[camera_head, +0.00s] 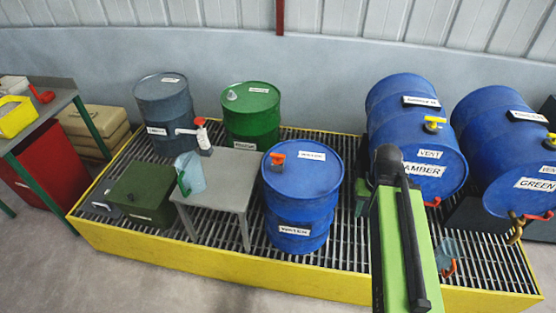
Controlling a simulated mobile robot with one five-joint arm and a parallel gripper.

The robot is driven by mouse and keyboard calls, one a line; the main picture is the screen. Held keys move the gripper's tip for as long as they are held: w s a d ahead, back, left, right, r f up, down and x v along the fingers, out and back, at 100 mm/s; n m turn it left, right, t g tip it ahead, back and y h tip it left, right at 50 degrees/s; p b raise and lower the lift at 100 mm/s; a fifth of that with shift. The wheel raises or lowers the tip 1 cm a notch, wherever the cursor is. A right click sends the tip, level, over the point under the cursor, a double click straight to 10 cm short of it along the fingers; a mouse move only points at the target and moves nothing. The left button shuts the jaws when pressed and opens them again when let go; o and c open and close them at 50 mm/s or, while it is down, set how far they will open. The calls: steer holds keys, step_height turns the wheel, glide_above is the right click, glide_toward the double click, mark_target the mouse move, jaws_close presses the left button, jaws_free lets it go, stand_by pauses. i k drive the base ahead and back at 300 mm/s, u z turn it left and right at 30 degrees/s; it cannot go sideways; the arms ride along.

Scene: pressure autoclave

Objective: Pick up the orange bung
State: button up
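An orange bung (277,158) sits on the top of the upright blue drum (302,202) labelled as water, near the left side of its lid. The drum stands on the grating, right of a small grey table (222,180). My green and black arm (405,240) reaches up from the bottom edge, to the right of this drum and apart from it. The arm ends in a dark rounded part, and no gripper fingers show.
Two blue drums lie on their sides, labelled AMBER (424,171) and GREEN (535,184), with yellow caps. A green drum (250,115) and a grey drum (164,105) stand behind. A yellow-edged grating platform (200,258) carries them. Bare floor lies in front.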

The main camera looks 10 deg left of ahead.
mark_target(277, 159)
steer(key=u, duration=1.45)
steer(key=i, duration=0.75)
steer(key=u, duration=1.1)
steer(key=k, duration=0.95)
steer(key=z, duration=0.25)
steer(key=i, duration=0.9)
steer(key=u, duration=0.1)
